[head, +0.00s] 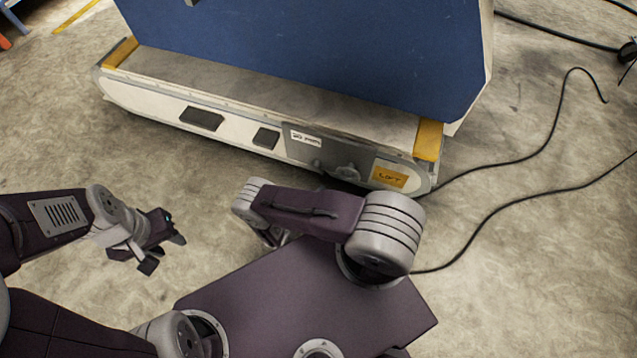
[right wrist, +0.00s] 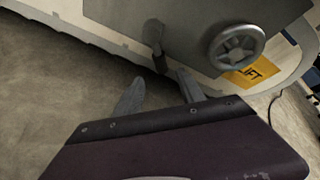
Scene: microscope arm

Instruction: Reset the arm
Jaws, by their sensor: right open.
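A grey handwheel (right wrist: 237,47) sits on a grey panel (head: 305,146) on the side of a low machine base. The handwheel also shows in the head view (head: 347,173). A small dark lever (right wrist: 157,46) hangs from the panel to the left of the handwheel. My right gripper (right wrist: 160,77) is open and empty, its fingers just below the lever and apart from the handwheel; in the head view my own arm hides most of it. My left gripper (head: 165,253) is open and empty over the floor at the left. No microscope arm can be made out.
A large blue panel (head: 310,50) rises above the machine base (head: 150,97). A yellow LIFT label (head: 390,177) is right of the handwheel. Black cables (head: 530,150) lie on the floor at the right. The floor (head: 60,145) at the left is clear.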

